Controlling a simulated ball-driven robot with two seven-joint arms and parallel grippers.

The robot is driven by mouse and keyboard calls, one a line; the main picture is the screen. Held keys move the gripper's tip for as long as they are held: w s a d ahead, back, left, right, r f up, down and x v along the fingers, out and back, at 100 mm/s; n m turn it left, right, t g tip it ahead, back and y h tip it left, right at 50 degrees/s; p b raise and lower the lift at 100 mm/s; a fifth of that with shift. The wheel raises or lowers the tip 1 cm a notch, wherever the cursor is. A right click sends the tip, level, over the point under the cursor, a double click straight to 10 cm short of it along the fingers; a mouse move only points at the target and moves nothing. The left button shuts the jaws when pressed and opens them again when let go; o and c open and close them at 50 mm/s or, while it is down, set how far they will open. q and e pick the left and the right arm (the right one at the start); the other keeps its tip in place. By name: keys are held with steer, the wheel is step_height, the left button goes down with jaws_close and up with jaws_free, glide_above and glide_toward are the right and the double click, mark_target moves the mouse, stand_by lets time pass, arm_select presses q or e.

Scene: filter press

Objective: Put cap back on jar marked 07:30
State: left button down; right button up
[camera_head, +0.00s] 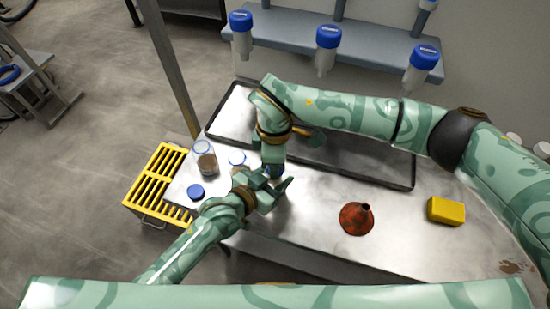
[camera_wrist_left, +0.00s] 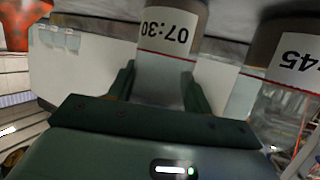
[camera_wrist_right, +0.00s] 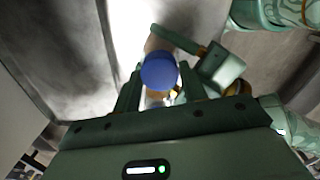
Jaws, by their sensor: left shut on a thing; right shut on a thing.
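The jar marked 07:30 (camera_wrist_left: 170,40) stands between the fingers of my left gripper (camera_wrist_left: 160,88), which is shut on it. Its label shows upside down in the left wrist view. A blue cap (camera_wrist_right: 159,72) is between the fingers of my right gripper (camera_wrist_right: 157,88), which is shut on it. In the head view both grippers meet close together, the right gripper (camera_head: 273,163) just beyond the left gripper (camera_head: 275,192), with the blue cap (camera_head: 274,172) between them. The jar is mostly hidden there. I cannot tell whether the cap touches the jar's rim.
An open jar (camera_head: 206,163) with brown contents and a loose blue cap (camera_head: 196,191) are on the steel table's left end. Another jar, its label ending in 45 (camera_wrist_left: 299,58), stands near the held one. A rusty-red funnel (camera_head: 357,218) and yellow sponge (camera_head: 446,210) are at right.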

steer(key=m, duration=0.3)
steer(key=shift+m, duration=0.3)
steer(key=m, duration=0.4)
steer(key=shift+m, duration=0.4)
steer(key=o, duration=0.8)
steer(key=shift+o, duration=0.7)
steer(key=shift+a+r, duration=0.1)
